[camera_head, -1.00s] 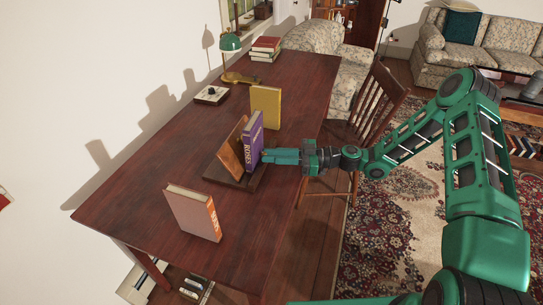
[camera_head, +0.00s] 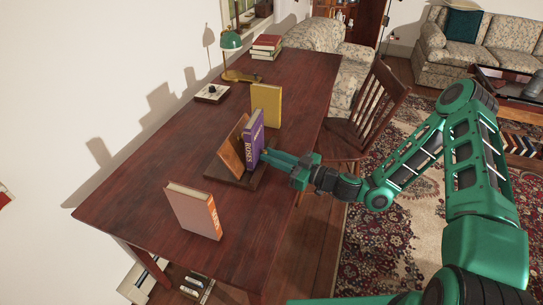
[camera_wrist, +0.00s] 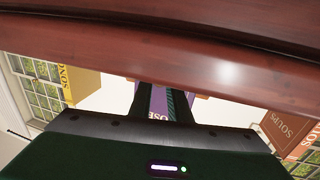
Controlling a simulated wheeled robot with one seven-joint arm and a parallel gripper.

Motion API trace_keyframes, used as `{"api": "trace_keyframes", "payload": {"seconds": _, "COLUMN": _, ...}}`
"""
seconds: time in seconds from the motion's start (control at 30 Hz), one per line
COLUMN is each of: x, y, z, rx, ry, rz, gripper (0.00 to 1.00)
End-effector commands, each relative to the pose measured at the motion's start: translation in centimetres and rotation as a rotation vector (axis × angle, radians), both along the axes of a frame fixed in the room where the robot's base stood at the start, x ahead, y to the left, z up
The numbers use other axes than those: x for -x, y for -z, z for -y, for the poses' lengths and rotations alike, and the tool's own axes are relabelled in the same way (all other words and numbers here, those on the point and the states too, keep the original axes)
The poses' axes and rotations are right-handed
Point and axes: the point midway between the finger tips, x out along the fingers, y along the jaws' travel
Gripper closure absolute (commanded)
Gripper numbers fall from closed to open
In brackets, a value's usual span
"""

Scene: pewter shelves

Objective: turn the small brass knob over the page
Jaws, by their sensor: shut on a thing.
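The small brass knob cannot be made out; the fingers cover the spot where they close. My gripper (camera_head: 268,158) reaches in from the right, low at the right side of the upright purple book (camera_head: 254,135) marked ROSES. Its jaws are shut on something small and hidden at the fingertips. The book stands at the dark wooden stand (camera_head: 214,176), against its slanted brown board (camera_head: 231,150). In the wrist view my gripper (camera_wrist: 160,90) shows two dark fingers with a narrow gap, and purple (camera_wrist: 200,97) shows behind and beside them.
A yellow book (camera_head: 266,105) stands behind the stand and an orange book (camera_head: 193,212) in front. A chair (camera_head: 372,110) is close to my arm at the desk's right edge.

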Motion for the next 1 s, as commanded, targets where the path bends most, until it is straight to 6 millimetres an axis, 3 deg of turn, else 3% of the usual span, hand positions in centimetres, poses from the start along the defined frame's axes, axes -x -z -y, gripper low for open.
{"api": "trace_keyframes", "payload": {"seconds": 0.57, "x": 0.07, "y": -0.06, "z": -0.09, "rx": -0.002, "ry": 0.044, "rz": 0.001, "gripper": 1.00}}
{"api": "trace_keyframes", "payload": {"seconds": 0.6, "x": 0.07, "y": -0.06, "z": -0.09, "rx": -0.002, "ry": 0.044, "rz": 0.001, "gripper": 0.79}}
{"api": "trace_keyframes", "payload": {"seconds": 0.67, "x": 0.08, "y": -0.06, "z": -0.10, "rx": -0.002, "ry": 0.044, "rz": 0.001, "gripper": 0.65}}
{"api": "trace_keyframes", "payload": {"seconds": 1.0, "x": 0.16, "y": -0.02, "z": -0.01, "rx": -0.001, "ry": 0.043, "rz": 0.000, "gripper": 0.65}}
